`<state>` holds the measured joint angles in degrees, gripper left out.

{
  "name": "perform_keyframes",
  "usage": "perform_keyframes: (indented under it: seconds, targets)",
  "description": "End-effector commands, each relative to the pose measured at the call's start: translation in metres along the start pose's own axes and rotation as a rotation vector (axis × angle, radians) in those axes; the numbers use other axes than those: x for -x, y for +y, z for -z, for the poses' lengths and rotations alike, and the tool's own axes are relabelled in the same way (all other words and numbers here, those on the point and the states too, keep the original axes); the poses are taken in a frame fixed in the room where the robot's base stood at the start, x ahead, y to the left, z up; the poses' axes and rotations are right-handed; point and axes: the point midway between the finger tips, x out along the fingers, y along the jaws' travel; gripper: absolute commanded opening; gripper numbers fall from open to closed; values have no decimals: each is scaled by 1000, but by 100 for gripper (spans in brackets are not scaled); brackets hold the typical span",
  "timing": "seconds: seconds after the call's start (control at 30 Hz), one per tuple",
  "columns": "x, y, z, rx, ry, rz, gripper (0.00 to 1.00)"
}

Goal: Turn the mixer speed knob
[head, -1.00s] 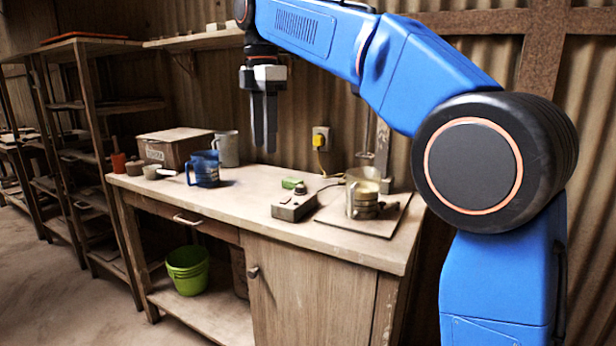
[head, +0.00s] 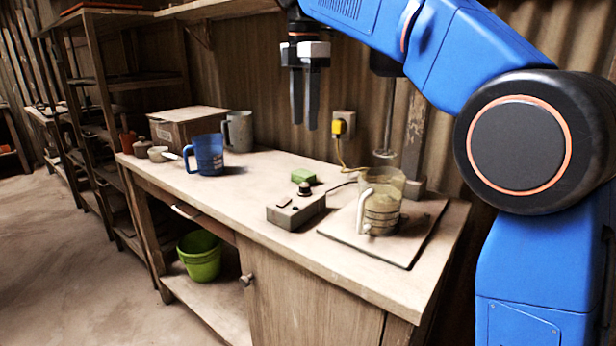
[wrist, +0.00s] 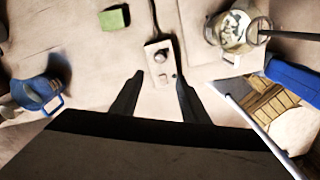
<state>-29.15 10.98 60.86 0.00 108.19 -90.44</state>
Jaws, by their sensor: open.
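The mixer control box (head: 296,209) is a small grey box on the workbench, with a dark knob (head: 304,188) on its top. The box also shows in the wrist view (wrist: 163,66), between and beyond my fingertips, with the knob (wrist: 160,56) on its face. A clear jug (head: 382,208) with a pale handle stands on the mixer's base plate (head: 340,222), right of the box. My gripper (head: 304,128) is open and empty, its fingers pointing down well above the bench. In the wrist view my gripper (wrist: 158,95) has its two dark fingers spread apart.
A green block (head: 303,176) lies behind the box. A yellow plug (head: 339,127) sits in the wall socket, its cable running down to the bench. A blue jug (head: 207,155), a grey mug (head: 239,131) and a cardboard box (head: 180,128) stand to the left. The bench front is clear.

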Motion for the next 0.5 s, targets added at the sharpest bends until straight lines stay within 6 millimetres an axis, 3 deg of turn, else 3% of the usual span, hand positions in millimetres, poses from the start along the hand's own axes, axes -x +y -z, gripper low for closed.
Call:
perform_keyframes:
  seconds: [0.5]
  targets:
    - [-90, -1, 0, -1, 0, 2, 41]
